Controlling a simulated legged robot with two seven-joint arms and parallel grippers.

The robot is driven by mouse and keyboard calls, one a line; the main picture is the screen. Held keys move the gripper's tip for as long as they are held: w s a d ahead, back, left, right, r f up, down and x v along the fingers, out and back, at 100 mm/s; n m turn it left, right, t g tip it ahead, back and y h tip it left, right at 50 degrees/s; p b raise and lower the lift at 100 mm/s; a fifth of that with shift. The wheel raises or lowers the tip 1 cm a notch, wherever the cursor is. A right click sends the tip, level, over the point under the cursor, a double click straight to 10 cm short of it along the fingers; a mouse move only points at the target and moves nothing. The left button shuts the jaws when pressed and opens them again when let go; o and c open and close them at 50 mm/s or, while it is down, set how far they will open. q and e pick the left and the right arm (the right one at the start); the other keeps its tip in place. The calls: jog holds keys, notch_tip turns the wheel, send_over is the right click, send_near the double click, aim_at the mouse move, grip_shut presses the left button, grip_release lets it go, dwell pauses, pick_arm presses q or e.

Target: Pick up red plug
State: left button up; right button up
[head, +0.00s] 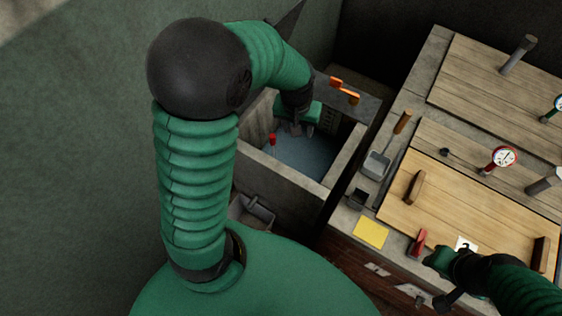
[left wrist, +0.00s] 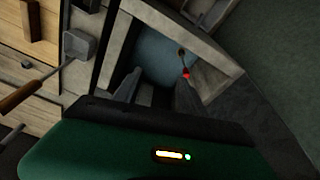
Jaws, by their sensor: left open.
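The red plug (head: 272,138) shows as a small red upright piece at the left side of a water-filled stone basin. In the left wrist view the red plug (left wrist: 186,74) appears just beyond the tip of the right-hand finger, with a thin dark part running on from it. My left gripper (head: 297,130) is over the basin, to the right of the plug in the head view. In the left wrist view its fingers (left wrist: 158,84) are apart with nothing between them. My right gripper (head: 434,262) is at the bench's front edge; its fingers are too unclear to read.
The basin's stone rim (head: 345,155) surrounds the water. Orange-handled items (head: 345,90) lie on the ledge behind. A wooden-handled scoop (head: 378,160), a yellow card (head: 370,232), a red handle (head: 418,242) and wooden lids (head: 450,200) are on the bench to the right.

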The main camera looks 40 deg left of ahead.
pick_arm(q)
jog(key=w+a+f+n+b, duration=0.3)
jog(key=w+a+f+b, duration=0.2)
jog(key=a+f+b, duration=0.45)
jog(key=n+g+b, duration=0.1)
jog(key=n+b, duration=0.2)
jog(key=b, duration=0.1)
send_near(274, 137)
jog(key=shift+y, duration=0.4)
jog(key=f, duration=0.2)
jog(key=f+b, duration=0.1)
jog(key=f, duration=0.2)
jog(key=w+f+b, duration=0.1)
jog(key=f, duration=0.2)
jog(key=shift+f, duration=0.25)
jog(key=shift+a+f, duration=0.2)
jog(key=shift+f, duration=0.1)
jog(key=f, duration=0.1)
jog(key=f+b, duration=0.1)
jog(key=f, duration=0.3)
jog(key=shift+a, duration=0.4)
jog(key=shift+s+r, duration=0.1)
jog(key=shift+r, duration=0.05)
jog(key=c, duration=0.4)
grip_shut()
